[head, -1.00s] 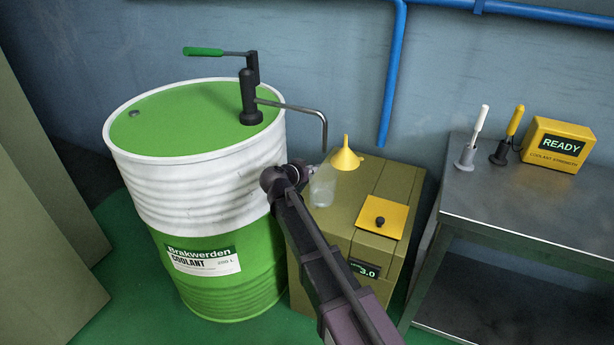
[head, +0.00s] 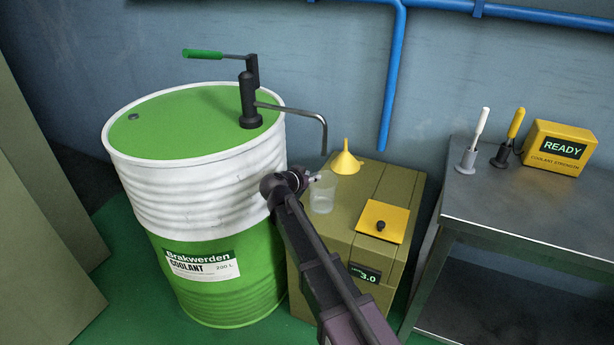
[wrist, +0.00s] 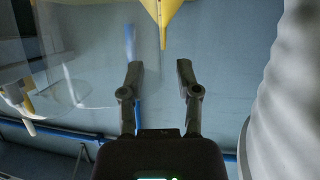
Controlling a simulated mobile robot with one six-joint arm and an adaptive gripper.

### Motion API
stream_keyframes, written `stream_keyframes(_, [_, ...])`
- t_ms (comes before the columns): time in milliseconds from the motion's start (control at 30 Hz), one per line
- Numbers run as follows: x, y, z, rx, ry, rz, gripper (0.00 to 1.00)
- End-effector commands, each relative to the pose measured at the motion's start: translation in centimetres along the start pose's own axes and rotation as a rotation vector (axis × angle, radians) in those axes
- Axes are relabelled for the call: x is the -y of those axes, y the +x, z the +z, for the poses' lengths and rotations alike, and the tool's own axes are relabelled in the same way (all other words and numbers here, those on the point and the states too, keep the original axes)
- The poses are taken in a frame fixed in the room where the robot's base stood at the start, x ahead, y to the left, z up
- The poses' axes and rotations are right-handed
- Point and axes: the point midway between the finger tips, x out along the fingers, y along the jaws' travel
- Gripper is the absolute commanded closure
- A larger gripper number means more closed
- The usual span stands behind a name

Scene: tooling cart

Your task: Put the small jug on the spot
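The small jug (head: 322,197) is clear and looks upright on the olive cabinet, right of the drum and in front of the yellow funnel. In the wrist view its see-through wall (wrist: 80,75) fills the upper left, beside the fingers. My gripper (head: 314,179) is at the jug's upper left side. In the wrist view my gripper (wrist: 160,68) is open, with a gap and no jug between its fingertips. I cannot make out a marked spot; part of the cabinet top is hidden by my arm.
The coolant drum (head: 190,200) stands close left of my gripper, its pump spout (head: 323,130) above the cabinet (head: 385,180). The yellow funnel (head: 346,161) is behind the jug. A yellow lid (head: 383,222) lies in front right. A metal cart (head: 490,205) stands right.

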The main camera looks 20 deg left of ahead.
Motion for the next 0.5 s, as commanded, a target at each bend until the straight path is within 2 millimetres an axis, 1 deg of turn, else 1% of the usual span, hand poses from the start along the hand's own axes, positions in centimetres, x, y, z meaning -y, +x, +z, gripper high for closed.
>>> stream_keyframes(367, [0.0,-0.2,-0.4,0.000,0.000,0.000,0.57])
stream_keyframes(500, [0.0,-1.6,-0.4,0.000,-0.001,-0.003,0.57])
